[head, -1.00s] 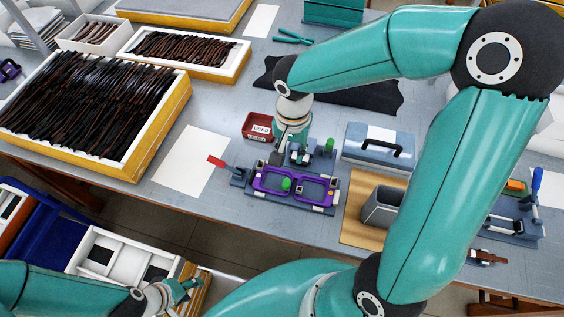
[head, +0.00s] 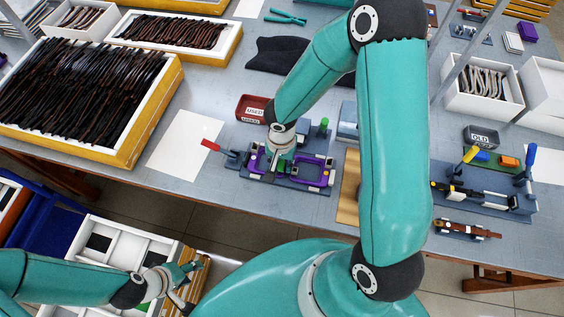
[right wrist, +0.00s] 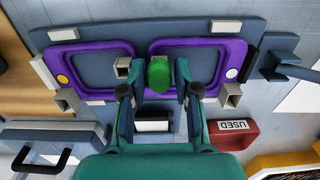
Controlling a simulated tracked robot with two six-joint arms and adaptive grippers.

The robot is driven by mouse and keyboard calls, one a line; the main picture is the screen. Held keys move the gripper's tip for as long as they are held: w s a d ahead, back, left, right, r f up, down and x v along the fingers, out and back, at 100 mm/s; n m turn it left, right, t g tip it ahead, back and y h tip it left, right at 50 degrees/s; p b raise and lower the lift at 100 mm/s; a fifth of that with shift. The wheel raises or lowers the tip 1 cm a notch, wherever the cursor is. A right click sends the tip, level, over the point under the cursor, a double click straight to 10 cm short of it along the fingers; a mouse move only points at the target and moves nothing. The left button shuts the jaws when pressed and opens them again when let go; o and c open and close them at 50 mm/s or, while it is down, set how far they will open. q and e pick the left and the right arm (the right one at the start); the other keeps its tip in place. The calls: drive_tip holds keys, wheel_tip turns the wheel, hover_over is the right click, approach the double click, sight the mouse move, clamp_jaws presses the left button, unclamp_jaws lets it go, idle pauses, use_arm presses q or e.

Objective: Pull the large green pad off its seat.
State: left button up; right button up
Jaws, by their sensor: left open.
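A purple eyeglass frame (right wrist: 200,62) lies on a blue-grey fixture; in the head view the frame (head: 310,172) is partly hidden by my right arm. A rounded green pad (right wrist: 158,75) shows at the middle of the frame in the right wrist view. My right gripper (right wrist: 159,78) has one finger on each side of this pad, with little or no gap; I cannot tell whether they press on it. In the head view my right gripper (head: 278,165) points down at the frame's left part. My left gripper (head: 188,283) is open and empty at the lower left, away from the fixture.
A smaller green piece (head: 324,122) stands behind the frame. A red USED tray (head: 253,108) sits behind left, and a red-handled clamp (head: 211,144) is at the fixture's left. A white sheet (head: 185,145) lies on the table. A blue toolbox (head: 347,122) is partly hidden by my arm.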

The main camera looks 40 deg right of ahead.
sight(281, 163)
drive_tip(key=shift+f, duration=0.1)
drive_tip(key=shift+c, duration=0.3)
clamp_jaws()
idle(0.4)
drive_tip(key=shift+w+r, duration=0.1)
drive_tip(key=shift+r, duration=2.35)
drive_tip(key=shift+r+p, duration=1.9)
drive_tip(key=shift+r, duration=1.1)
